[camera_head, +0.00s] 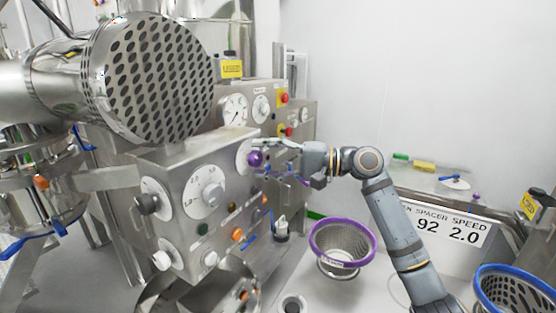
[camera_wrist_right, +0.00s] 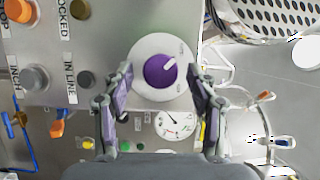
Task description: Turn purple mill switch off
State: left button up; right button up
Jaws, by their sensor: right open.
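The purple mill switch (camera_head: 255,159) is a round purple knob on a white dial at the upper right of the steel control panel (camera_head: 222,190). In the right wrist view the knob (camera_wrist_right: 161,71) shows from the front, with a white pointer mark aimed to the upper right. My right gripper (camera_head: 275,160) reaches the panel from the right. In the wrist view its two fingers (camera_wrist_right: 163,85) are open, one on each side of the dial; whether they touch the knob cannot be told. My left gripper is not in view.
A large perforated steel drum (camera_head: 155,78) hangs above the panel. Other knobs and coloured buttons, including an orange one (camera_head: 237,234), sit near the switch. A purple-rimmed basket (camera_head: 343,270) and a blue-rimmed basket (camera_head: 513,293) stand to the right.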

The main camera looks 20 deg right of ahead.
jog(key=v, duration=1.1)
jog(key=shift+s+d, duration=0.15)
jog(key=shift+d, duration=0.15)
